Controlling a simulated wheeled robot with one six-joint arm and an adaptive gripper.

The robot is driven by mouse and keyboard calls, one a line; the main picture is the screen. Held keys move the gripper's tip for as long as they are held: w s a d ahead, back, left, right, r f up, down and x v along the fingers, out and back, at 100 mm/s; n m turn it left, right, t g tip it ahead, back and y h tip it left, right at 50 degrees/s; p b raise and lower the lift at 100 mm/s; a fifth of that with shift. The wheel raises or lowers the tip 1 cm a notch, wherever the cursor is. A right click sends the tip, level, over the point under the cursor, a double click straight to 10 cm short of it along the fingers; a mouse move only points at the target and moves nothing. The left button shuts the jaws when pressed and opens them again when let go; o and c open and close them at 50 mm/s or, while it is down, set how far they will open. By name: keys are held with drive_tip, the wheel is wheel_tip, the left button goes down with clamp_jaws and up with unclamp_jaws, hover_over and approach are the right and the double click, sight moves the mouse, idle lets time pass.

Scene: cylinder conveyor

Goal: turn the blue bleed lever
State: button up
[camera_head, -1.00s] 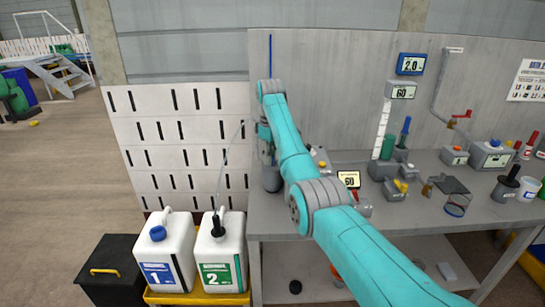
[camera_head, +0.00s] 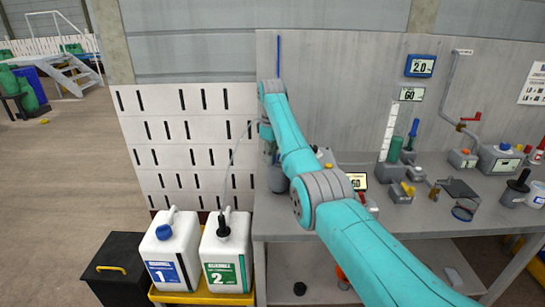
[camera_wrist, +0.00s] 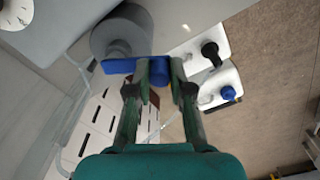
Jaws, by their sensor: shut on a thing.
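The blue bleed lever (camera_wrist: 118,66) shows in the wrist view as a flat bar below a grey cylindrical fitting (camera_wrist: 118,38). My gripper (camera_wrist: 160,66) is shut on the blue lever, with one finger on each side of it. Part of the lever is hidden behind the near finger. In the head view my arm covers the gripper and the lever at the left end of the bench. Only some of the grey fitting (camera_head: 277,180) shows there.
Two white canisters, number 1 (camera_head: 172,248) and number 2 (camera_head: 226,250), stand on a yellow base below left. A thin hose runs up from canister 2. A black box (camera_head: 113,270) stands beside them. The grey bench (camera_head: 330,229) carries several fixtures and displays to the right.

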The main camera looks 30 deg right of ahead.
drive_tip(key=shift+w+a+f, duration=0.1)
drive_tip(key=shift+w+a, duration=0.15)
drive_tip(key=shift+w, duration=0.4)
drive_tip(key=o, duration=1.8)
drive_tip(key=shift+c, duration=0.2)
drive_tip(key=shift+r, duration=0.2)
drive_tip(key=shift+r, duration=2.4)
